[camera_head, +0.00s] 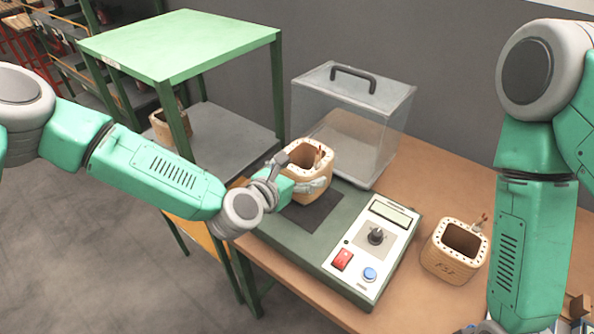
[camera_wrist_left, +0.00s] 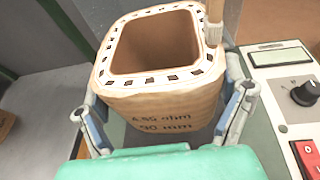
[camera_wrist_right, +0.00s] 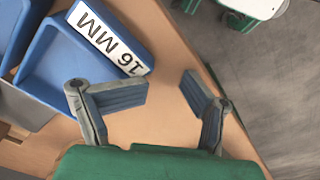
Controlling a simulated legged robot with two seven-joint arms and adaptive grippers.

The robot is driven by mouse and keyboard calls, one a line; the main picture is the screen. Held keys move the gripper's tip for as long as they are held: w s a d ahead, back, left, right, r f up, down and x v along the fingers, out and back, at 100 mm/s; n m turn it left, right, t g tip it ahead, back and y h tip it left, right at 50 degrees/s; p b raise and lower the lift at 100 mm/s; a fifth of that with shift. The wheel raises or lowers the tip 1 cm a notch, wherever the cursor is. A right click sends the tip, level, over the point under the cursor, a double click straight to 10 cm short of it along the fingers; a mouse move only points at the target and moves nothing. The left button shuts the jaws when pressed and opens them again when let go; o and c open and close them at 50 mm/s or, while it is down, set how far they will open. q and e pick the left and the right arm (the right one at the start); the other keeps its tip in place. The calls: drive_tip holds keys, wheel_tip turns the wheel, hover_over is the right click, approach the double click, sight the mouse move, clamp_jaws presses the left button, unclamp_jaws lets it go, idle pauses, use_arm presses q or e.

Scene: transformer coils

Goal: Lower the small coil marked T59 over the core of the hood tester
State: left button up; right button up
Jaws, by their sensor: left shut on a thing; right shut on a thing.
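My left gripper (camera_head: 298,180) is shut on a tan, square, hollow coil (camera_head: 325,171), with one finger on each side. The coil is upright over the dark pad of the green hood tester (camera_head: 325,246), in front of the clear hood. In the left wrist view the coil (camera_wrist_left: 158,103) reads "4.55 ohm" and "90 mm"; no T59 mark shows. I cannot see the tester's core or any gap under the coil. My right gripper (camera_wrist_right: 165,92) shows in the right wrist view with its fingers apart and only bare table between them.
The clear hood (camera_head: 350,120) with a black handle stands behind the coil. A second coil (camera_head: 450,262) sits on the table, right of the control panel (camera_head: 372,247). Another coil (camera_head: 160,128) is on the green-topped stand (camera_head: 180,45). Blue bins (camera_wrist_right: 65,75) lie near my right gripper.

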drive_tip(key=shift+f, duration=0.25)
drive_tip(key=shift+d, duration=0.1)
drive_tip(key=shift+f, duration=0.15)
drive_tip(key=shift+b, duration=0.4)
drive_tip(key=shift+f, duration=0.1)
